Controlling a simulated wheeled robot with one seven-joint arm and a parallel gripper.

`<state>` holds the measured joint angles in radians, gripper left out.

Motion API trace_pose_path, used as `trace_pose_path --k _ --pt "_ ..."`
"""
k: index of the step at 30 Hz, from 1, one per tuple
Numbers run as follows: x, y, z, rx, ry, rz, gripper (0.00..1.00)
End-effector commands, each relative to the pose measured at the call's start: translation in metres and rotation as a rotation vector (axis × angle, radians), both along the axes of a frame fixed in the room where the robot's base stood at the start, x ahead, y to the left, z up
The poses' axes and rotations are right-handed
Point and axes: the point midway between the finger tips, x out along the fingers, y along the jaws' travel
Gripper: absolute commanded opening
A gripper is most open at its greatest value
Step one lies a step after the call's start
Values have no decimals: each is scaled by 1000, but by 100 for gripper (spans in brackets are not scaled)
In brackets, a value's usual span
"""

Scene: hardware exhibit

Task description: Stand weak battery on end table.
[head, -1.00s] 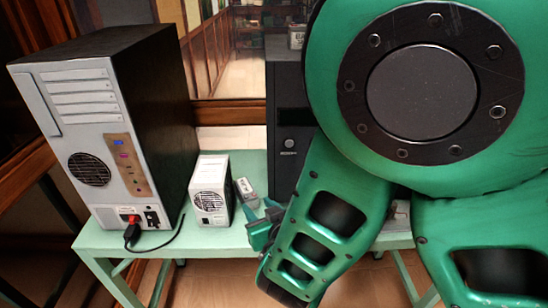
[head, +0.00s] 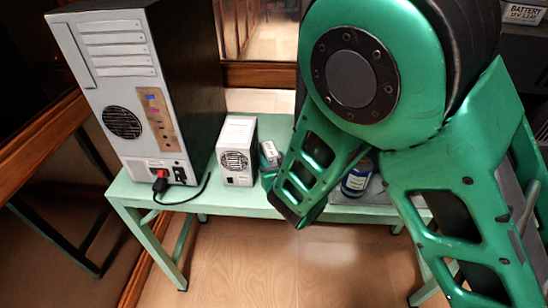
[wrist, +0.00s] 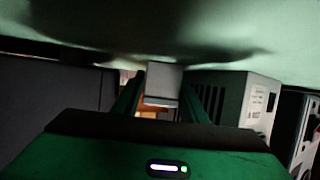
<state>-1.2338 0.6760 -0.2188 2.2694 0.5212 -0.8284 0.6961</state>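A small grey block with a pale labelled face (head: 270,153), which seems to be the weak battery, stands on the pale green table (head: 185,190), just right of a white vented box. My gripper (head: 268,179) is low at the table's front edge, in front of the block and partly hidden by my arm. In the wrist view, a light grey block (wrist: 163,83) shows between my two fingers (wrist: 162,98). The fingers are apart, and no firm grip on it is visible. I cannot tell which table is the end table.
A tall computer tower (head: 150,90) with a black cable stands left. The white vented box (head: 237,150) stands close beside the block and also shows in the wrist view (wrist: 235,98). A blue jar (head: 357,178) stands right of my forearm. A "BATTERY" label (head: 524,14) shows at top right.

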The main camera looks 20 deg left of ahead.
Motion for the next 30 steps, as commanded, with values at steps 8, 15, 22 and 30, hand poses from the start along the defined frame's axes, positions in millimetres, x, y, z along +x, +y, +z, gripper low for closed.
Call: trace_pose_path --k 8,15,22,30 --pt "0 0 0 -1 1 0 5" --pt "0 0 1 1 -2 0 0" --pt "1 0 9 2 -2 -1 0" --pt "0 0 39 4 -2 -1 0"
